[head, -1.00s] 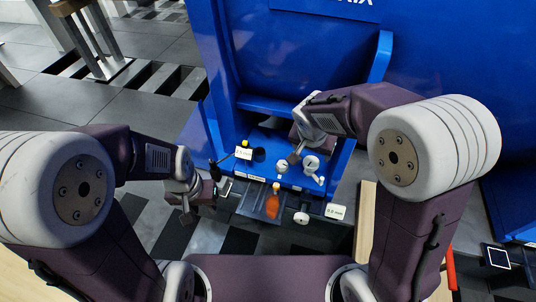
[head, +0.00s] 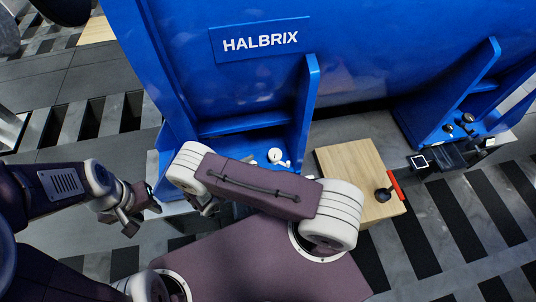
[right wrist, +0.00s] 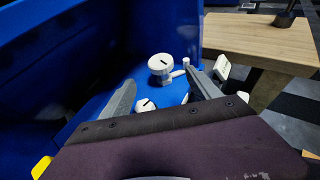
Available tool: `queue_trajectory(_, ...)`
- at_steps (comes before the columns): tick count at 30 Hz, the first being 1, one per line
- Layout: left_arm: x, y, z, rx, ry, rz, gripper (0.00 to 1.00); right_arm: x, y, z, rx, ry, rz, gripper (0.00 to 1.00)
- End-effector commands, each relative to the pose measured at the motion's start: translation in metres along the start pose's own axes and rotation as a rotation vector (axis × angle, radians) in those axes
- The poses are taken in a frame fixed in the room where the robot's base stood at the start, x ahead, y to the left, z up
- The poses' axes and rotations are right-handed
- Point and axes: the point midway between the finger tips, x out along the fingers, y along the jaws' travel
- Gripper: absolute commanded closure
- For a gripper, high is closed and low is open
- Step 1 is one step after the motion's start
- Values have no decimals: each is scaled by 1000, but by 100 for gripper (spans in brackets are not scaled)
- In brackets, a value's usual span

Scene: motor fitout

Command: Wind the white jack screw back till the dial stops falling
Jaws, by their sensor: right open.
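A round white dial (head: 275,155) with a dark mark stands on the blue motor's foot in the head view; it also shows in the right wrist view (right wrist: 160,66). A small white rod with a knob (right wrist: 186,62) is beside it; I cannot tell whether this is the jack screw. A second white round part with a dark mark (right wrist: 146,105) sits nearer. My right gripper (right wrist: 162,90) is open, its fingers either side of these parts, with no clear contact. In the head view my own arm hides it. My left gripper (head: 143,209) looks open and empty, left of the foot.
Blue motor walls (head: 306,110) rise around the foot. Another blue foot (head: 470,105) is farther right. A yellow piece (right wrist: 41,167) shows at lower left in the wrist view.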

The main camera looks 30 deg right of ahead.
Motion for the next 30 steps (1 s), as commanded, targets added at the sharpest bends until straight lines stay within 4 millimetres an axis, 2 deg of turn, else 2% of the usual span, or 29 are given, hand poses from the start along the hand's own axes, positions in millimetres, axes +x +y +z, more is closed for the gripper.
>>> queue_trajectory(6, 12, 0, 1, 0, 0, 0, 64, 45, -2, -3, 2, 1, -8, 28)
queue_trajectory(12, 19, 0, 2, 0, 0, 0, 64, 78, -2, -2, 3, 2, -7, 28)
queue_trajectory(16, 20, 0, 2, 0, 0, 0, 64, 85, -2, -1, 4, 2, -4, 28)
queue_trajectory(23, 19, 0, 2, 0, 0, 0, 64, 86, -1, 0, 4, 3, -3, 28)
queue_trajectory(27, 19, 0, 2, 0, 0, 0, 64, 86, -1, 0, 4, 3, -3, 67)
queue_trajectory(30, 19, 0, 2, 0, 1, 0, 64, 86, -1, 0, 4, 3, -3, 91)
